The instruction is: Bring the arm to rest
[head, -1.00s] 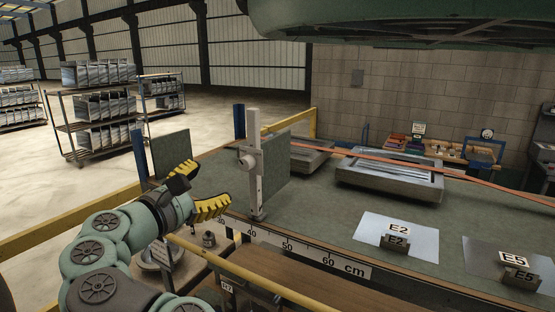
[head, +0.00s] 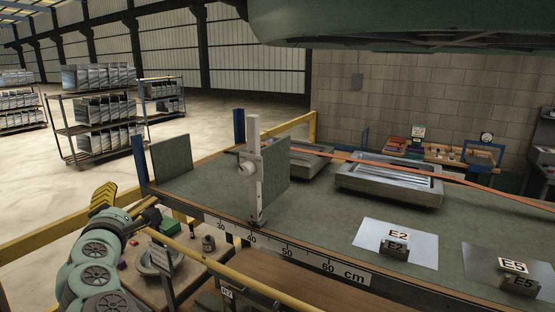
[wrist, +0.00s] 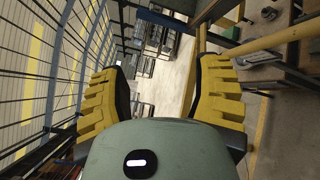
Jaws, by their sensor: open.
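My gripper (head: 124,203) is at the lower left of the head view, with yellow ridged fingers. It is outside the yellow rail at the left end of the green-topped bench (head: 330,224). In the wrist view my gripper (wrist: 163,95) has its two yellow fingers wide apart with nothing between them. The floor and racks show beyond the gap. My green arm is bent below the gripper at the picture's lower left.
A yellow rail (head: 60,233) runs close by my gripper. A white upright post (head: 254,190) with a clamp stands at the bench edge. Loaded racks (head: 100,110) stand far left; open floor lies between.

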